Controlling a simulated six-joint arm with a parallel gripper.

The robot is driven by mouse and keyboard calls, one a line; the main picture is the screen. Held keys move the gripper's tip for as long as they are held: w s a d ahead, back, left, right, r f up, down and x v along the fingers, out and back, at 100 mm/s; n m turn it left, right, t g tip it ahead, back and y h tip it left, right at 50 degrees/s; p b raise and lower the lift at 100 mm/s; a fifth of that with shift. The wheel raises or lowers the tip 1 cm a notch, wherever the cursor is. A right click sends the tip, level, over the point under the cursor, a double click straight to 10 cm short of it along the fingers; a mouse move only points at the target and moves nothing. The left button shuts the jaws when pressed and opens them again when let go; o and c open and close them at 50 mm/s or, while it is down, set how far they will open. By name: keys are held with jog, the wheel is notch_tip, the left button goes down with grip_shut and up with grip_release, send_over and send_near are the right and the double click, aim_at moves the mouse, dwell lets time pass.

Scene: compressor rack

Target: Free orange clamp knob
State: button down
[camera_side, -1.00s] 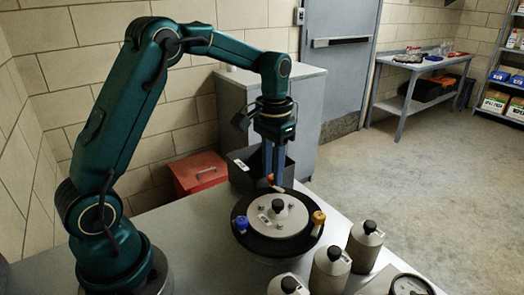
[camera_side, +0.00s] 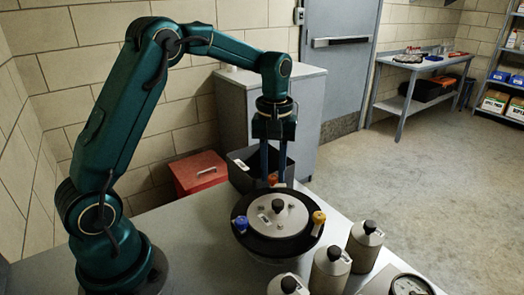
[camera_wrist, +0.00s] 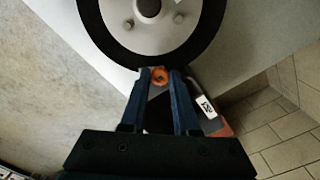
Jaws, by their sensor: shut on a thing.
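The orange clamp knob (camera_side: 272,180) is at the back rim of a round black-rimmed housing (camera_side: 243,236) with a grey lid (camera_side: 292,219). My gripper (camera_side: 273,178) points down at it from above. In the wrist view the orange knob (camera_wrist: 159,76) sits between the blue fingertips of my gripper (camera_wrist: 160,74), which are shut on it. A blue knob (camera_side: 241,224) is at the left of the rim and a yellow knob (camera_side: 318,217) at the right. The lid has a black centre knob (camera_side: 278,205).
Several grey bottles with black caps, one of them here (camera_side: 364,243), stand at the front right beside a round gauge (camera_side: 410,286). A black bin (camera_side: 243,172) and a red box (camera_side: 199,174) are behind the housing. The bench left of the housing is clear.

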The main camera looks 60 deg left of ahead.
aim_at(273, 177)
jog(key=shift+n, duration=0.3)
jog(key=c, duration=0.7)
grip_release()
jog(key=shift+o, duration=0.2)
jog(key=shift+r, duration=2.6)
